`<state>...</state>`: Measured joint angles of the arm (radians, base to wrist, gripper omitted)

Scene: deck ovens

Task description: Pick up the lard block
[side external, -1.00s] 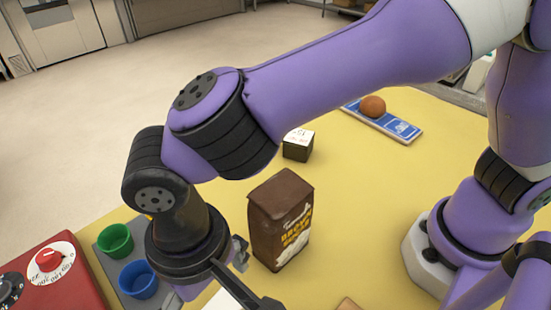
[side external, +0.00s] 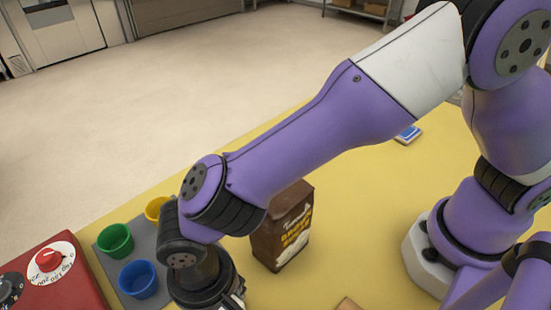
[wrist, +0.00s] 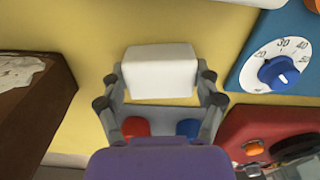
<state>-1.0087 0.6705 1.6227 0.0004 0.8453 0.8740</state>
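The lard block is a plain white block (wrist: 159,72) on the yellow table, in the upper middle of the wrist view. My gripper (wrist: 160,78) is open, with one finger on each side of the block. Narrow gaps seem to show between the fingertips and its sides. I cannot tell how high the fingertips are above the table. In the side view my gripper is low at the bottom edge, largely hidden by my wrist and cut off by the frame. The block cannot be made out there.
A brown sugar bag (side external: 283,237) stands close by, partly behind my arm; it also shows in the wrist view (wrist: 30,112). Green (side external: 116,240), blue (side external: 139,280) and yellow (side external: 154,208) cups sit on a grey tray. A red dial unit (side external: 52,275) is at left.

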